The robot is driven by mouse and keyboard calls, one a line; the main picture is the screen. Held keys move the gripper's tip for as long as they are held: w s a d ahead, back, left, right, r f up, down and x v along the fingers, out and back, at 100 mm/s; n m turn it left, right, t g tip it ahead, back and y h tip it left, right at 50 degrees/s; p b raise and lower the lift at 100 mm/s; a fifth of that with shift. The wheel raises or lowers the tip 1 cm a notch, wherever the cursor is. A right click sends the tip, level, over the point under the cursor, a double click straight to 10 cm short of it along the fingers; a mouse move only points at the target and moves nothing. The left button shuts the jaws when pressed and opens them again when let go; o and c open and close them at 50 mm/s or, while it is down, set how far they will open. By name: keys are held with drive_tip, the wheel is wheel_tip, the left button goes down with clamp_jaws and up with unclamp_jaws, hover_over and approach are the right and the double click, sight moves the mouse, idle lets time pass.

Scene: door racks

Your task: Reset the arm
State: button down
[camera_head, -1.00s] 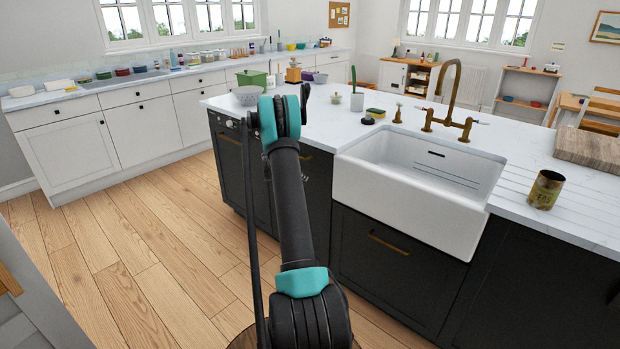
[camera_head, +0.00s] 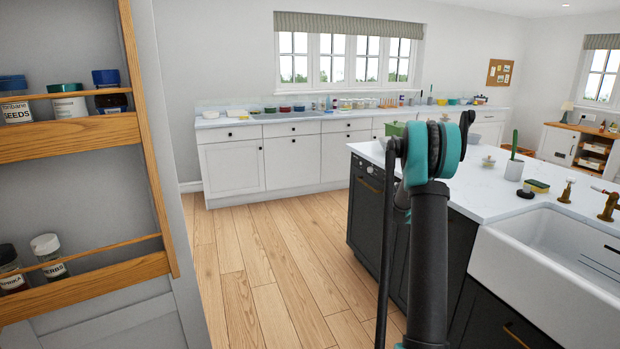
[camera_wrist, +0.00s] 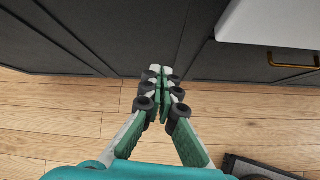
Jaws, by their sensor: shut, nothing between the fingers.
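My gripper (camera_wrist: 161,85) is in the wrist view, pointing down over the wood floor beside the dark island cabinets. Its green-padded fingers are together with nothing between them. In the head view my black and teal arm rises at the centre right, in front of the island. The gripper itself is hidden in the head view.
The dark island (camera_head: 368,210) with its white sink (camera_head: 545,265) stands at the right. A door rack (camera_head: 70,140) with jars is close at the left. White cabinets (camera_head: 290,165) line the back wall. Wood floor (camera_head: 265,260) lies clear between them.

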drive_tip(key=s+a+r+m+y, duration=0.2)
drive_tip(key=s+a+r+m, duration=0.3)
drive_tip(key=s+a, duration=0.5)
drive_tip(key=s+a+f+m+y, duration=0.1)
drive_tip(key=s+a+m, duration=0.4)
drive_tip(key=s, duration=0.6)
drive_tip(key=s+a+f+m+y, duration=0.2)
drive_tip(key=s+a+m+y, duration=0.1)
drive_tip(key=s+a, duration=0.6)
drive_tip(key=s+a+f+m+t+y, duration=0.1)
drive_tip(key=s+a+m, duration=0.5)
drive_tip(key=s, duration=0.6)
drive_tip(key=shift+s+a+f+m+y, duration=0.2)
drive_tip(key=shift+s+a+m+y, duration=0.15)
drive_tip(key=shift+a, duration=0.2)
